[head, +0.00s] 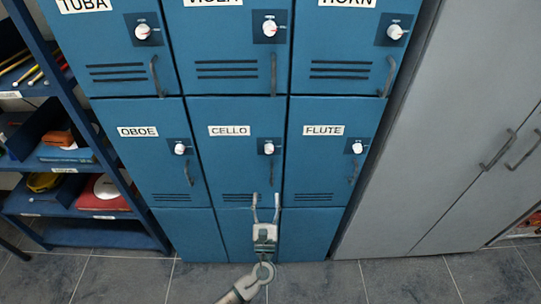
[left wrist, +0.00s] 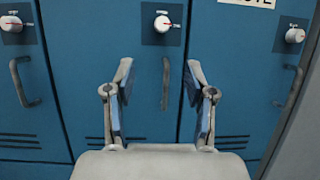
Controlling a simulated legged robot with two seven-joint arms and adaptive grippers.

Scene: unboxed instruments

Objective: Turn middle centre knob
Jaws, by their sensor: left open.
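The middle centre knob (head: 269,147) is a small white dial on the blue CELLO locker door (head: 229,170), in the middle row. It also shows at the top centre of the left wrist view (left wrist: 162,22), with a red mark. My left gripper (head: 266,201) is open and empty, below the knob and in front of the lower part of the CELLO door. In the left wrist view its two fingers (left wrist: 159,78) stand apart, with the door's dark vertical handle (left wrist: 166,84) seen between them. The knob lies above the fingertips, apart from them. My right gripper is not in view.
Other knobs are on the OBOE (head: 180,148) and FLUTE (head: 357,147) doors, with more on the upper row (head: 269,28). A blue shelf (head: 92,214) with instruments stands left, a grey cabinet (head: 440,150) right. The tiled floor (head: 400,280) in front is clear.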

